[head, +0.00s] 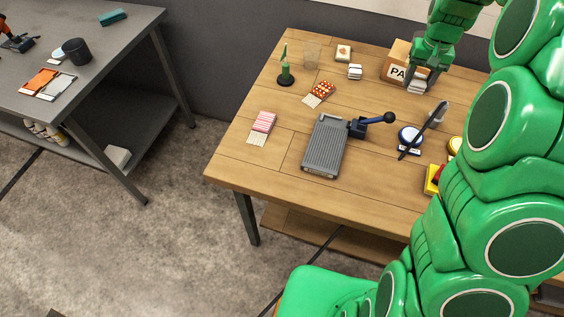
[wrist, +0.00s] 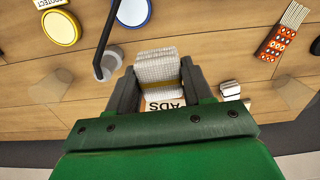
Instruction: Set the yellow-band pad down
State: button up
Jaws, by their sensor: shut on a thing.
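My gripper (head: 418,83) is shut on a pale woven pad (wrist: 157,68), held between the two dark fingers. The held pad (head: 417,87) also shows in the head view, at the front of the cardboard pads box (head: 397,53). Printed letters of the box (wrist: 165,104) show just beyond the pad in the wrist view. I cannot tell whether the pad touches the box or the table.
The wooden table (head: 283,143) also bears a grey ribbed plate (head: 327,147), a blue-rimmed disc (head: 410,135), a slanted dark-armed stand (head: 428,126), a small white block (head: 355,72) and a patterned red-orange packet (head: 323,89). Bare wood lies at the front left.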

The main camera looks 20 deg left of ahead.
jog(key=s+a+n, duration=0.4)
jog(key=s+a, duration=1.3)
jog(key=a, duration=0.1)
jog(key=s+a+f+n, duration=0.1)
jog(key=s+a+n, duration=0.1)
jog(key=s, duration=0.8)
jog(key=s+a+n, duration=0.2)
jog(key=s, duration=0.9)
send_over(275, 164)
jog(key=f, duration=0.9)
jog(key=shift+s+d+f, duration=0.15)
jog(key=shift+s+d, duration=0.1)
jog(key=shift+s, duration=0.1)
jog(key=shift+w+a+f, duration=0.25)
jog(key=shift+w+f, duration=0.1)
jog(key=shift+f, duration=1.65)
jog(key=shift+f, duration=0.15)
